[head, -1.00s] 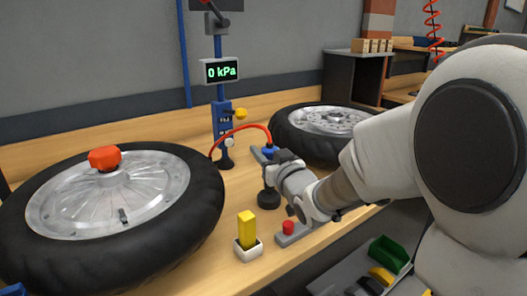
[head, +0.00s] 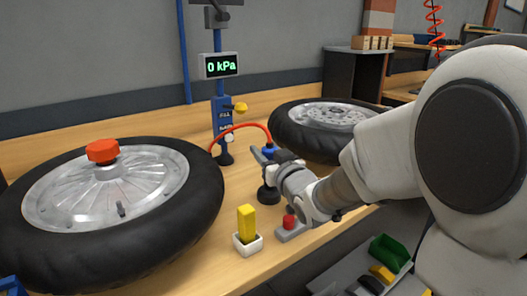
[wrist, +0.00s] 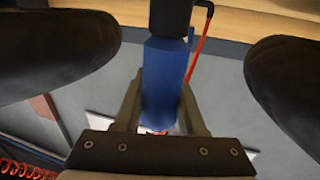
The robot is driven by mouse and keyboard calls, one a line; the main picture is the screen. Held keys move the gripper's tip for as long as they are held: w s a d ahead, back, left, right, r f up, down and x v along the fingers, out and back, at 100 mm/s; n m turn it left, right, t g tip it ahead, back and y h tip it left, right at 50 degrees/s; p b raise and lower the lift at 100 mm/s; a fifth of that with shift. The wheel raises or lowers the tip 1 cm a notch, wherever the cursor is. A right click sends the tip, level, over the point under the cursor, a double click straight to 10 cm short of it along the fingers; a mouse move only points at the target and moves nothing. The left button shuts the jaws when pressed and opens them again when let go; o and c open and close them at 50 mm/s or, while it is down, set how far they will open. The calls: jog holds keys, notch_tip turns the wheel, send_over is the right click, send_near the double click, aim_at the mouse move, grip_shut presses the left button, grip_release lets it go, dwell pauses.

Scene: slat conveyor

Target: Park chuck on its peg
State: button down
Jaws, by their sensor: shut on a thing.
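The chuck is a blue body (wrist: 165,85) with a black end (wrist: 171,17), between the two fingers of my gripper (wrist: 162,110) in the wrist view. In the head view my gripper (head: 275,172) is shut on it above the bench. The chuck's blue top (head: 268,153) shows over the fingers and a wide black end (head: 268,195) points down, close to the bench; I cannot tell if it touches. A red hose (head: 240,127) arcs from the blue post (head: 221,120) to the chuck. I cannot make out the peg for certain.
A large tyre with a red knob (head: 102,151) lies at left, another tyre (head: 300,140) behind my gripper. A yellow block (head: 247,219) stands in a white holder in front. A red button (head: 290,221) is right of it. The display (head: 222,66) reads 0 kPa.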

jog(key=shift+f, duration=0.15)
jog(key=shift+c, duration=2.1)
grip_release()
notch_tip(320, 180, up, 11)
jog(key=p, duration=0.6)
jog(key=shift+p, duration=0.35)
